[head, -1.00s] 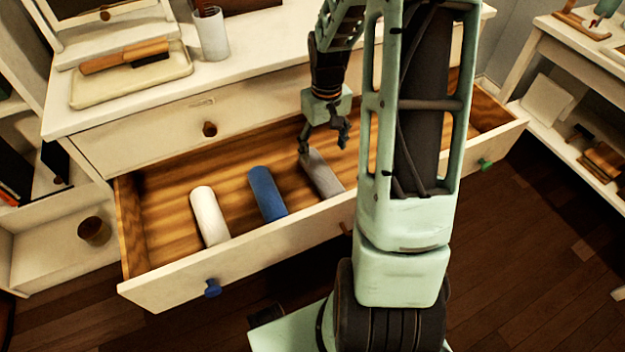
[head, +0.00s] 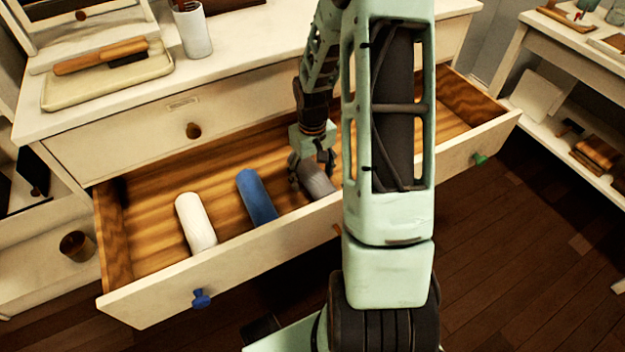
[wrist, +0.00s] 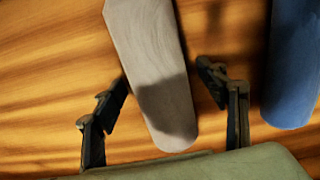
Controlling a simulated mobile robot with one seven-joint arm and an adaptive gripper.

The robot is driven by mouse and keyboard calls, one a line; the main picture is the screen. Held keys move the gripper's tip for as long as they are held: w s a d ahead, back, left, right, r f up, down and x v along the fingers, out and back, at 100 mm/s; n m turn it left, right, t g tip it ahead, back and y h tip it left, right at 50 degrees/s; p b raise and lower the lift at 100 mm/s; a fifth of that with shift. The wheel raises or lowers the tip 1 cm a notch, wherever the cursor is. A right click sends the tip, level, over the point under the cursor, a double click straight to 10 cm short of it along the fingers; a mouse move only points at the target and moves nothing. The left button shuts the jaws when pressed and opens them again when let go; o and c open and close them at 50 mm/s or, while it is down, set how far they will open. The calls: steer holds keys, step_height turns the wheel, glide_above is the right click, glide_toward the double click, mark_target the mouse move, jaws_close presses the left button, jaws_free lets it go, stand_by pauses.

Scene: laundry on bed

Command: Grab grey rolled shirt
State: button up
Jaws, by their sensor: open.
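The grey rolled shirt (head: 317,179) lies in the open drawer (head: 150,240), to the right of the blue roll; my arm hides part of that area. In the wrist view the grey rolled shirt (wrist: 155,70) runs from the top edge down between my fingers. In the wrist view my gripper (wrist: 165,90) is open, one finger on each side of the grey roll, with a gap on both sides. Whether it touches the roll cannot be told.
A blue roll (head: 256,195) lies close beside, and it also shows at the right in the wrist view (wrist: 293,65). A white roll (head: 196,222) lies further left. The drawer's front panel (head: 240,262) stands on the near side. The dresser top (head: 240,45) overhangs behind.

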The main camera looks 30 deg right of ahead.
steer(key=shift+c, duration=0.5)
steer(key=c, duration=1.3)
